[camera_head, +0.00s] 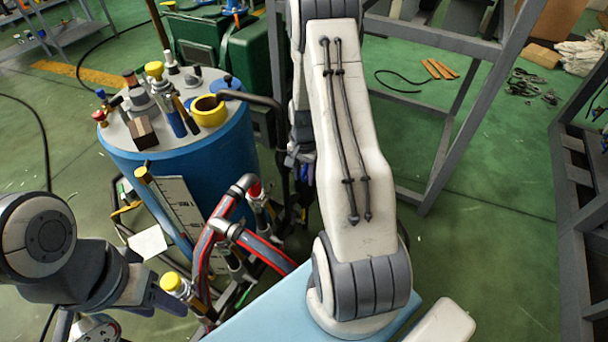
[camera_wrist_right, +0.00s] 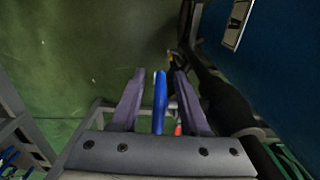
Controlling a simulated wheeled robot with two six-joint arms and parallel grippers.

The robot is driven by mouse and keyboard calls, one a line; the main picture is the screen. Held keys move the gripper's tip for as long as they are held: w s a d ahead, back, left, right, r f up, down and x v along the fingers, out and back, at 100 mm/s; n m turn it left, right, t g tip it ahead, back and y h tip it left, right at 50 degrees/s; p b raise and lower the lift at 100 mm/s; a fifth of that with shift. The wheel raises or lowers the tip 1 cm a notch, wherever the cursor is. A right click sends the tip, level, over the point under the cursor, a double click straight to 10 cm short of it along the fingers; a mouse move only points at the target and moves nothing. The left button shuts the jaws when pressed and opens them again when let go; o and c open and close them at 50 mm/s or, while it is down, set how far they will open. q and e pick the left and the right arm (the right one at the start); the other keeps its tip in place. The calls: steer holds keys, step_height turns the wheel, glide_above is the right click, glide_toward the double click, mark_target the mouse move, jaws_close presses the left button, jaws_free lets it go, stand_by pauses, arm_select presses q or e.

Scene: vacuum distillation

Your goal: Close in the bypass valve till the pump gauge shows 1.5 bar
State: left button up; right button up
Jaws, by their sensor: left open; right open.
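In the right wrist view, a blue bar-shaped handle (camera_wrist_right: 160,102) stands between the two purple-grey fingers of my right gripper (camera_wrist_right: 159,76). The fingers are open, with a gap visible on both sides of the handle. I cannot tell for sure that it is the bypass valve's handle. In the head view my right gripper (camera_head: 300,162) is small and partly hidden by its arm, beside the blue tank. My left gripper (camera_head: 166,300) is open at the lower left, close to a yellow-capped fitting (camera_head: 173,283). A round dial (camera_head: 97,329) shows at the bottom edge, cut off; its reading is not legible.
A blue tank (camera_head: 190,168) with fittings on its lid stands at the left. Red-and-grey pipes (camera_head: 260,247) run in front of it. A grey metal frame (camera_head: 455,140) stands behind my right arm. Green floor (camera_head: 490,240) is open at the right.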

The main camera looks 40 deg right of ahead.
jaws_close()
steer(key=shift+r+p, duration=0.2)
steer(key=shift+p, duration=0.4)
steer(key=shift+y+p, duration=0.3)
steer(key=shift+y, duration=0.2)
steer(key=shift+f, duration=0.1)
jaws_free()
